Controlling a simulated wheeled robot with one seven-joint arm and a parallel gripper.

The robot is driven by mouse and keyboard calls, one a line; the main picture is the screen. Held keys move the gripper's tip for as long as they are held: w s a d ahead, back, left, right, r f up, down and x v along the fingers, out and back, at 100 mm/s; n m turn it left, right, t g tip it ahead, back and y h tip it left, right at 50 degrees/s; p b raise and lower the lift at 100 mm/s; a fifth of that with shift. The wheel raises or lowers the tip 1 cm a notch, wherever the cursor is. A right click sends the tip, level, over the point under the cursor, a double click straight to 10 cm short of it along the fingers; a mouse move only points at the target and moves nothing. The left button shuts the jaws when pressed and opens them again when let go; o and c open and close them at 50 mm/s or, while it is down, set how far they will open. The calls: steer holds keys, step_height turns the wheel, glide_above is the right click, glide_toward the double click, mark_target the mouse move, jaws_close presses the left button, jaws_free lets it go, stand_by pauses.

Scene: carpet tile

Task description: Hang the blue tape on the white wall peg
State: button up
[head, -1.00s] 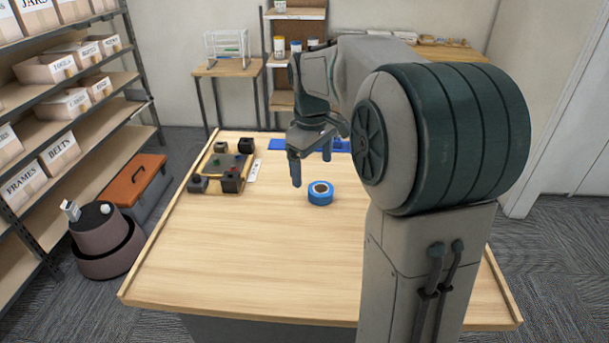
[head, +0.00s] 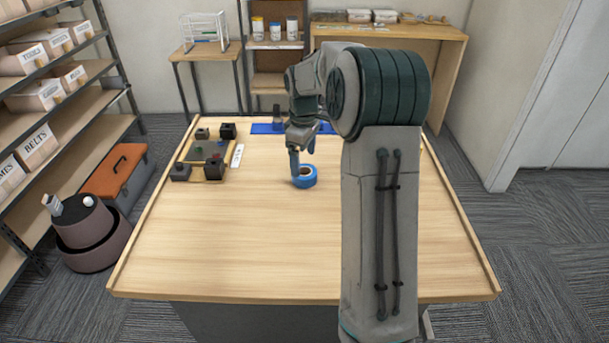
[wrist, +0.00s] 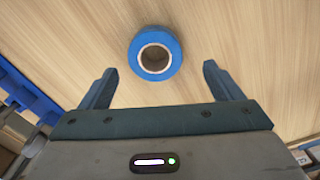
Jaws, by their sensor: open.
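The blue tape (head: 305,182) is a roll with a pale inner ring, lying flat on the wooden table (head: 230,250). In the wrist view the tape (wrist: 172,45) shows whole, ahead of and between the lines of my two fingers. My gripper (head: 301,163) is open and empty, just behind and above the tape in the head view, with a finger overlapping its left edge. In the wrist view my gripper (wrist: 159,72) has its fingertips spread wider than the tape; I cannot tell their height. A white wall peg is not visible in either view.
A tray (head: 203,164) with dark blocks stands on the table's left side, and a blue mat (head: 266,128) lies at the back. A grey shelf with boxes (head: 37,144) and an orange-lidded toolbox (head: 116,174) stand left of the table. The table's front is clear.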

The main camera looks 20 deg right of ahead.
mark_target(305, 169)
steer(key=shift+w+d+f+p, duration=0.15)
steer(key=shift+f+p, duration=0.15)
steer(key=shift+f, duration=1.05)
steer(key=shift+w+d+f+p, duration=0.15)
steer(key=shift+f+p, duration=0.1)
steer(key=shift+f, duration=1.1)
steer(key=c, duration=1.1)
